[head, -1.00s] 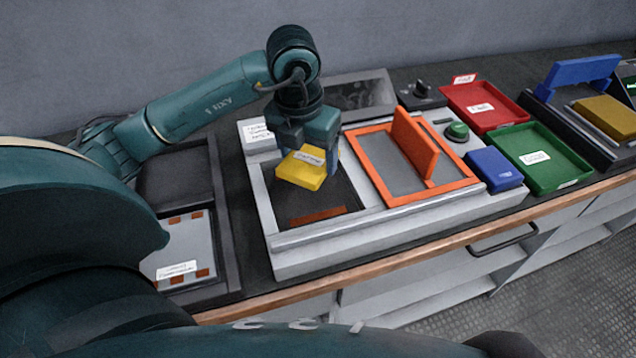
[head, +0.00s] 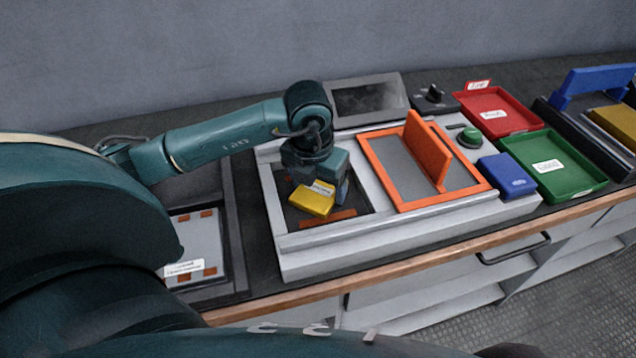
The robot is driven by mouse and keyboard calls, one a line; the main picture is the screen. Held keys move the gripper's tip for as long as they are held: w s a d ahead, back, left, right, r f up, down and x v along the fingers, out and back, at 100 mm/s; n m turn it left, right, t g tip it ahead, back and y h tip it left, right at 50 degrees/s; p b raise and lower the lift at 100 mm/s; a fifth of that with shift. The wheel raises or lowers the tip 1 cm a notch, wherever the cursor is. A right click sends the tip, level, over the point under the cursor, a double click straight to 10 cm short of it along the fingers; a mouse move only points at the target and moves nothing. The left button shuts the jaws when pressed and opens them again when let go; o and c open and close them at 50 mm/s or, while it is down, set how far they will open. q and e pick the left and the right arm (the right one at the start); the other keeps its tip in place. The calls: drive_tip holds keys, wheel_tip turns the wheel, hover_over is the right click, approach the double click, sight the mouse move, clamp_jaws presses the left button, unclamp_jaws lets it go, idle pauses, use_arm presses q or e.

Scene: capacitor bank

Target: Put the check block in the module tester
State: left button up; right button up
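My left gripper (head: 318,180) is shut on a yellow block (head: 312,201) with a white label, which I take to be the check block. The gripper points down and holds the block, slightly turned, over the dark recess (head: 291,222) on the left of the pale grey module tester (head: 385,234). An orange strip shows at the recess's near edge. I cannot tell whether the block touches the recess floor. An orange frame with a raised orange flap (head: 427,152) is to the right on the tester. My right gripper is not in view.
A blue block (head: 507,175) sits at the tester's right end, near a green knob (head: 470,137). Red (head: 497,112) and green (head: 553,165) trays lie further right. A dark tray (head: 238,240) with a grey panel is on the left. A screen (head: 367,100) stands behind.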

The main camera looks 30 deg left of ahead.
sight(314, 196)
use_arm(q)
drive_tip(key=o, duration=0.4)
drive_tip(key=r, duration=0.4)
drive_tip(key=s+r, duration=0.1)
drive_tip(key=r, duration=0.7)
drive_tip(key=shift+s+d+r+p, duration=0.1)
drive_tip(key=shift+s+r+p, duration=0.05)
drive_tip(key=shift+s+p, duration=0.25)
